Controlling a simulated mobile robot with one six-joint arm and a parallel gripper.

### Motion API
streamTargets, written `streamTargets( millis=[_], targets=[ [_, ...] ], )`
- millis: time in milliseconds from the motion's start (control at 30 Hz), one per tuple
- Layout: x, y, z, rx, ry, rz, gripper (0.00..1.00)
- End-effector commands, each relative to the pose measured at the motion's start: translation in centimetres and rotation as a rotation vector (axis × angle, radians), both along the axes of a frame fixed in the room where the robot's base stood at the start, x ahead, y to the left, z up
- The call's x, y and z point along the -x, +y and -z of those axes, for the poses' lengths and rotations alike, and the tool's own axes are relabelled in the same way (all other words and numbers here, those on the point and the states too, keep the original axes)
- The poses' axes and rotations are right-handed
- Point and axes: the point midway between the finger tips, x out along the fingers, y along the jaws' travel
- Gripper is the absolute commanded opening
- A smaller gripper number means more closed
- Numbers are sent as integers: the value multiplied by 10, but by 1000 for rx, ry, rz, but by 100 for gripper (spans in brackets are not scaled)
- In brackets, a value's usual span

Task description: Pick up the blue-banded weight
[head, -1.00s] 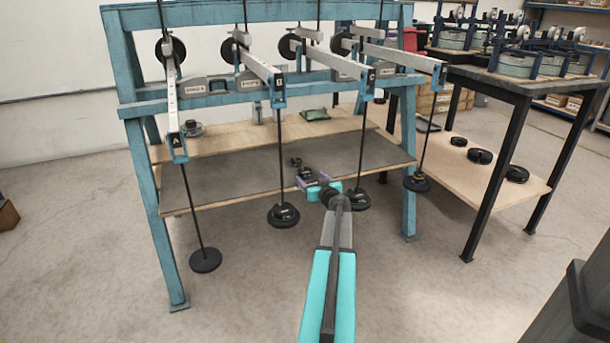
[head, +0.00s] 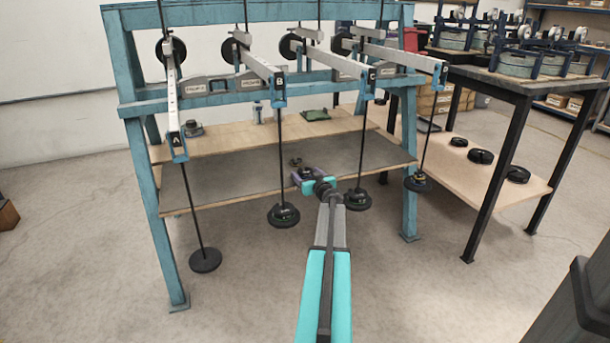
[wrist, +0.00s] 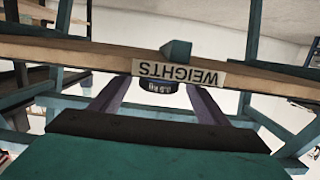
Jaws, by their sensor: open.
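A small dark round weight (wrist: 158,86) with a bluish band and pale markings shows in the wrist view, beyond a beam edge with an upside-down "WEIGHTS" label (wrist: 180,72). The label hides part of it. My gripper (wrist: 157,93) is open, its two purple-grey fingers apart on either side of the weight in the picture; I see no contact. In the head view my gripper (head: 303,174) is at the grey shelf (head: 235,178), just in front of a small dark round object (head: 296,162), likely the same weight. Its band is too small to tell there.
Hanging rods with dark weight stacks (head: 284,214) and (head: 357,199) stand left and right of my arm. Lever beams (head: 262,66) hang above. A teal frame (head: 148,190) surrounds the shelf. A side table (head: 500,85) stands right. Front floor is clear.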

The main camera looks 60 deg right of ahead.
Motion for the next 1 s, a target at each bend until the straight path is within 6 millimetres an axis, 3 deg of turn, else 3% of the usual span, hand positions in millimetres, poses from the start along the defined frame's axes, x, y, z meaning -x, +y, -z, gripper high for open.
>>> streamTargets(
  millis=[267, 567, 1000],
  targets=[
    [1, 0, 0, 0, 0, 1, 69],
    [1, 0, 0, 0, 0, 1, 18],
    [1, -1, -8, 1, -2, 1, 18]
  ],
)
